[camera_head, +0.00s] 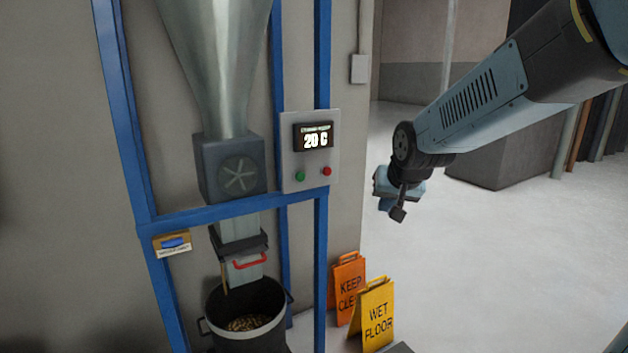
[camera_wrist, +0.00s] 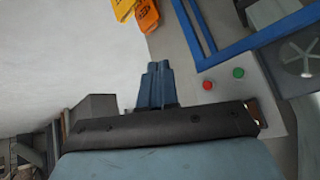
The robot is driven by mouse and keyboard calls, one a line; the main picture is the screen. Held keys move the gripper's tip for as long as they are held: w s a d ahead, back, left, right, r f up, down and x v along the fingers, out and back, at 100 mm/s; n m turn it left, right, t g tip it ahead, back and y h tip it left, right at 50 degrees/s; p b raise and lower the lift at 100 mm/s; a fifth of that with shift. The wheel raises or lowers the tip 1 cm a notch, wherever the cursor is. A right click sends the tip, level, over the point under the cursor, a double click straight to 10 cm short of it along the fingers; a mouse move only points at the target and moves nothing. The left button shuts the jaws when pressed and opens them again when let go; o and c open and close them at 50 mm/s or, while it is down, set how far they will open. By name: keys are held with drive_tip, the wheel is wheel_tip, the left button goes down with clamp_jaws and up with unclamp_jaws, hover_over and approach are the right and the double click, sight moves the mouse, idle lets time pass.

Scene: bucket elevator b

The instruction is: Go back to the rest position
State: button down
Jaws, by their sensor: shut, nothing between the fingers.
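My arm comes in from the upper right of the head view. My gripper (camera_head: 393,207) hangs in free air to the right of the control panel (camera_head: 303,151), apart from it. In the wrist view my gripper (camera_wrist: 157,70) shows its blue-grey fingers together, with nothing between them. The panel has a lit display (camera_head: 315,137) reading "20 G", a green button (camera_head: 300,176) and a red button (camera_head: 326,171). Both buttons also show in the wrist view, to the right of the fingers.
A blue frame (camera_head: 130,110) holds a metal hopper (camera_head: 215,60) above a grey feeder box (camera_head: 230,168). Below, a chute with a red handle (camera_head: 250,261) stands over a black pot (camera_head: 247,340) holding grain-like material. Orange (camera_head: 347,270) and yellow (camera_head: 375,312) signs stand right. Floor at right is clear.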

drive_tip(key=s+d+r+g, duration=0.1)
drive_tip(key=s+d, duration=0.2)
drive_tip(key=s, duration=0.8)
drive_tip(key=s+d+r+n+g+h, duration=0.1)
drive_tip(key=s+d, duration=0.3)
drive_tip(key=s, duration=0.7)
drive_tip(key=shift+d+r, duration=0.25)
drive_tip(key=shift+r, duration=0.45)
